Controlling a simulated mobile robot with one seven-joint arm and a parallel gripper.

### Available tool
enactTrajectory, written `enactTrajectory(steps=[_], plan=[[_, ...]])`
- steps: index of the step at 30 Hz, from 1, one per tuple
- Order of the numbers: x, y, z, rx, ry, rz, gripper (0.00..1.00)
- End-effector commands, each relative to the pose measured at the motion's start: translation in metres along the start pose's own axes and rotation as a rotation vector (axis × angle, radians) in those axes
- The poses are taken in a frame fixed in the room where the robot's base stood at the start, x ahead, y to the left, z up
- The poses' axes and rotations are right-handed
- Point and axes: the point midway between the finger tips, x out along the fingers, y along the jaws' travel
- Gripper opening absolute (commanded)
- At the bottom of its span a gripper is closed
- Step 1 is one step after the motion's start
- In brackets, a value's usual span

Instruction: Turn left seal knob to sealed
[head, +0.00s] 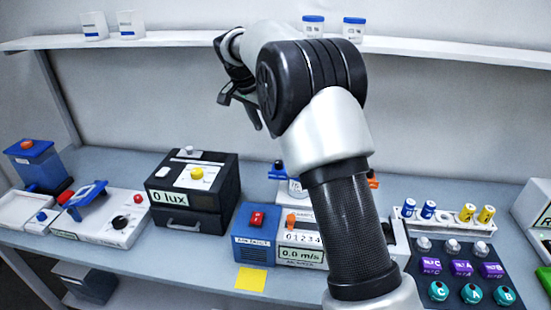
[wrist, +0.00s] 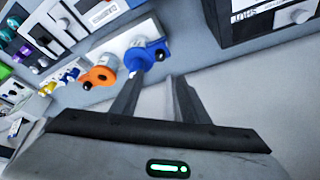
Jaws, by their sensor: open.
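A blue knob (head: 278,168) with a dark end sits at the left of a clear vessel (head: 297,190), behind the small meter boxes. An orange knob (head: 373,180) shows at the right, past my arm. In the wrist view the blue knob (wrist: 138,57) and the orange knob (wrist: 100,76) sit side by side on a white base (wrist: 120,42). My gripper (head: 240,108) is raised above the bench, open and empty. In the wrist view its fingertips (wrist: 157,78) point toward the blue knob, which shows just beyond the left finger. Most of the vessel area is hidden by my arm in the head view.
A black lux box (head: 190,190) stands left of the vessel. A blue box with a red switch (head: 255,235) and an air meter (head: 300,255) stand in front. A panel with coloured knobs (head: 465,270) is at right. A shelf (head: 180,40) runs above.

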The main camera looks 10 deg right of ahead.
Motion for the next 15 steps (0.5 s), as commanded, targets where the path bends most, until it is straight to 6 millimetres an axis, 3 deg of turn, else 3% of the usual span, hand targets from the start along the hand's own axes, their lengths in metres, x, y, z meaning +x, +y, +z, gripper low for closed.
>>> enactTrajectory(steps=[15], plan=[[0.11,0.002,0.0,-0.001,-0.004,0.003,0.41]])
